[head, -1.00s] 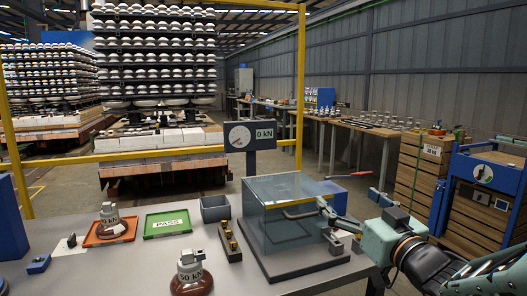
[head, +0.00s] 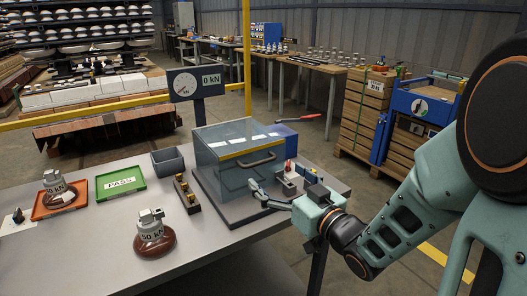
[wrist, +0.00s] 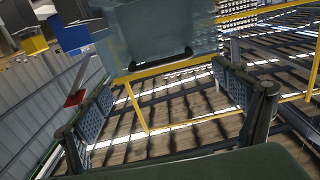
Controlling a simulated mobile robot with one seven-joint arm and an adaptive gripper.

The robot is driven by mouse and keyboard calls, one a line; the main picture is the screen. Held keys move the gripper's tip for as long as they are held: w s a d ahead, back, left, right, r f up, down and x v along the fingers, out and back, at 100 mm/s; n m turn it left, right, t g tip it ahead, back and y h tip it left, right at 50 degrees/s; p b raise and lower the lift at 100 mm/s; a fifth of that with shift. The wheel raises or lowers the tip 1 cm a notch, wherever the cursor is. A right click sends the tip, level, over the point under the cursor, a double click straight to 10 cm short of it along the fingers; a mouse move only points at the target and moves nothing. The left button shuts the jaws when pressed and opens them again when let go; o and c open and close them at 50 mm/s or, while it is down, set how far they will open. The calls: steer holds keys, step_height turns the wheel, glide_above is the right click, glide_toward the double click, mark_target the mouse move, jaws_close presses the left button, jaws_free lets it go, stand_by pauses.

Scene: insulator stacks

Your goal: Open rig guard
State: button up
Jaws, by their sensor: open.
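The rig guard (head: 232,178) is a clear, bluish box with a yellow strip along its upper edge and a dark bar handle (head: 257,160). It sits down over the dark rig base (head: 240,217) on the bench and looks closed. My gripper (head: 274,188) is in front of the guard, lower than the handle and apart from it. In the wrist view, the handle (wrist: 161,63) shows ahead, between my two spread fingers (wrist: 165,100), with nothing between the pads. Part of the rig behind my gripper is hidden.
An insulator marked 50 kN (head: 154,238) stands on the bench (head: 95,250), left of the rig. Behind it are a green PASS tray (head: 121,183), an orange tray (head: 60,203) with another insulator, a grey bin (head: 168,161) and a gauge (head: 186,85). The bench's front left is clear.

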mark_target(261, 162)
steer(key=b+x, duration=0.1)
steer(key=x, duration=0.7)
steer(key=shift+c, duration=0.4)
steer(key=c, duration=1.4)
